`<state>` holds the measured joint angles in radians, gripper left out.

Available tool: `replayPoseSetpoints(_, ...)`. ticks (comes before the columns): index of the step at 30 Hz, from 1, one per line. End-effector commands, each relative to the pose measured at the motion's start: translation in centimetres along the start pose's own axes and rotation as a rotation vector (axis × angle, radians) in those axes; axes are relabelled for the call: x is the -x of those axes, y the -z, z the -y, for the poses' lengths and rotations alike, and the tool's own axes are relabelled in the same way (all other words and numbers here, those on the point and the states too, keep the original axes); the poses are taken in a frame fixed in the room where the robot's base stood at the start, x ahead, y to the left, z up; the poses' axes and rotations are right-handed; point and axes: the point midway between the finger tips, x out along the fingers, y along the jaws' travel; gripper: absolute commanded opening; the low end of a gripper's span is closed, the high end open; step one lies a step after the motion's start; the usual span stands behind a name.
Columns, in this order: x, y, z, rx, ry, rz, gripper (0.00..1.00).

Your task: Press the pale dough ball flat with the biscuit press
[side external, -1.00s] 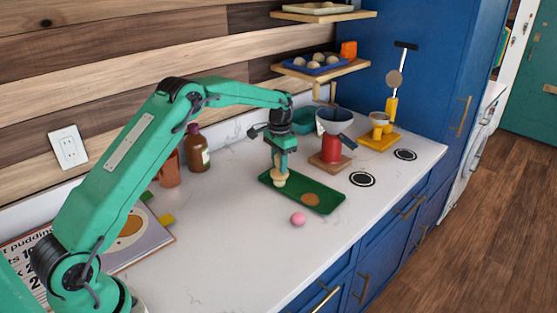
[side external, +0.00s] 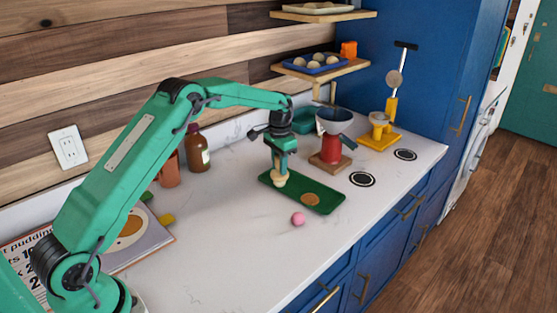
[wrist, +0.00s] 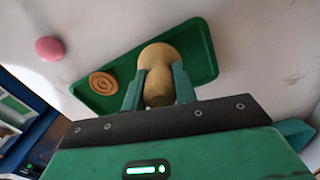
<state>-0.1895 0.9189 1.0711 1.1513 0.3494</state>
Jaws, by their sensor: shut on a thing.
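My gripper (side external: 280,168) is shut on the wooden biscuit press (side external: 280,181) and holds it upright over the left end of the green tray (side external: 325,207). In the wrist view the press's rounded wooden body (wrist: 157,75) sits between the two green fingers. The press's lower end looks at or very close to the tray surface. I cannot make out the pale dough ball; the press may be hiding it.
A brown spiral disc (side external: 310,199) lies on the tray's right part. A pink ball (side external: 298,219) rests on the counter in front of the tray. A red grinder (side external: 330,149) with a grey bowl stands behind right. A brown bottle (side external: 198,152) stands back left.

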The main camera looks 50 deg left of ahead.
Motion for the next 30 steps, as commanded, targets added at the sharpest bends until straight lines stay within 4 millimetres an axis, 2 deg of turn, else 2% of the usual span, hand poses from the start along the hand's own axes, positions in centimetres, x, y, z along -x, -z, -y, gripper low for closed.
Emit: replayPoseSetpoints(30, -0.66, 0.00, 0.00, 0.000, 0.000, 0.000, 0.10)
